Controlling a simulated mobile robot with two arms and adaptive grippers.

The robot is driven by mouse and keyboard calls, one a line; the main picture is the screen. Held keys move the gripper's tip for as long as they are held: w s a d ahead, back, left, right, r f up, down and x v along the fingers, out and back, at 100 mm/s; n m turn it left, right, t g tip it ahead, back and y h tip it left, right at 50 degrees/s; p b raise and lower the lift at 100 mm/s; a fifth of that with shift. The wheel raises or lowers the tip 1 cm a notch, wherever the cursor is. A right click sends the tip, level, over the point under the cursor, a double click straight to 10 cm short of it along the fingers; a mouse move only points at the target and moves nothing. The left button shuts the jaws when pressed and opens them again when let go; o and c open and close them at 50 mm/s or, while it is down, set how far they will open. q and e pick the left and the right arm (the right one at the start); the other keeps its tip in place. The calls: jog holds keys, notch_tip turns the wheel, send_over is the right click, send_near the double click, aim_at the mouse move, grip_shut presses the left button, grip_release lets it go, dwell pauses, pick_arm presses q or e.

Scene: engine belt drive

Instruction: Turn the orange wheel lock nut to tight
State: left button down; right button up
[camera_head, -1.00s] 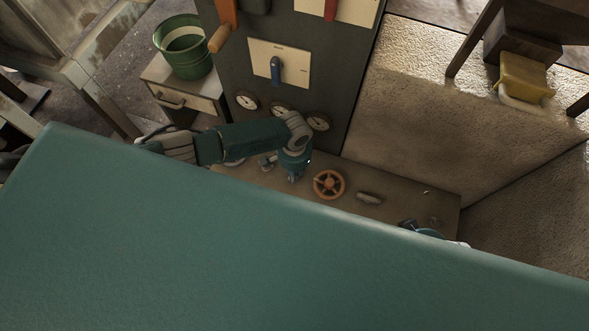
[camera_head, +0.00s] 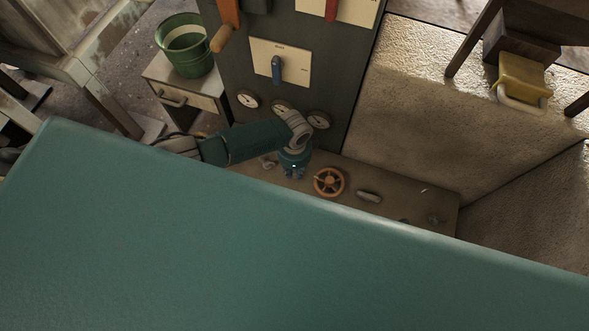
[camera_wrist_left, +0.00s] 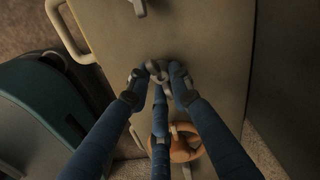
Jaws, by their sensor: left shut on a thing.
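The orange wheel (camera_head: 329,182), a spoked handwheel, stands on the grey-brown panel (camera_head: 390,212) below the gauges. It also shows in the left wrist view (camera_wrist_left: 182,152), partly behind my fingers. My left gripper (camera_head: 293,172) is just left of the wheel in the head view. In the left wrist view my blue fingers (camera_wrist_left: 155,78) are shut around a small grey metal nut-like piece (camera_wrist_left: 156,68) beside the wheel. The fingers cover part of this piece, and its turned position cannot be told. My right gripper is not in view.
A grey fitting (camera_head: 268,162) is left of my left gripper, and a grey handle (camera_head: 369,197) is right of the wheel. A dark cabinet with gauges (camera_head: 318,120) and a blue lever (camera_head: 277,70) rises behind. A green bucket (camera_head: 186,47) stands at the left.

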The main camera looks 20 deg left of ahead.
aim_at(294, 172)
pick_arm(q)
jog(key=shift+w+a+m, duration=0.2)
jog(key=shift+a+m, duration=0.15)
jog(key=shift+m, duration=1.15)
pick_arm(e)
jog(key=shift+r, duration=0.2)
pick_arm(q)
jog(key=shift+w+d+r, duration=0.1)
jog(key=shift+w, duration=0.05)
jog(key=c, duration=1.6)
grip_release()
jog(key=shift+d, duration=0.15)
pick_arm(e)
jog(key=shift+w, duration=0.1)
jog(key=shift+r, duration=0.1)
pick_arm(q)
notch_tip(294, 172, up, 12)
jog(key=shift+f, duration=0.1)
